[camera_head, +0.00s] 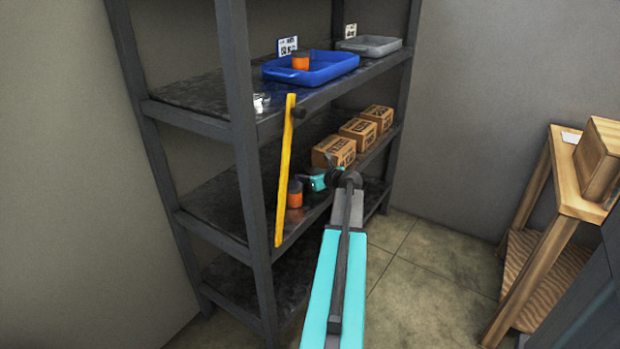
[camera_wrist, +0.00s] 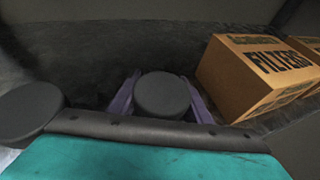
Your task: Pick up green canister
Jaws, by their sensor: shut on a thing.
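My gripper (camera_wrist: 161,98) has its two purple fingers on either side of a dark round-topped object (camera_wrist: 162,93) and is shut on it. Only the top of this object shows; its side is hidden, so I cannot tell whether it is the green canister. In the head view, my gripper (camera_head: 317,180) is over the middle shelf (camera_head: 214,205), just right of an orange canister (camera_head: 295,196). No canister that is clearly green shows in either view.
Several brown cartons (camera_head: 335,151) stand right of my gripper; one filters carton (camera_wrist: 255,75) is close in the wrist view. Above are a blue tray (camera_head: 340,67) holding an orange canister (camera_head: 301,61) and a grey tray (camera_head: 370,46). A yellow bar (camera_head: 285,170) crosses the shelf front.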

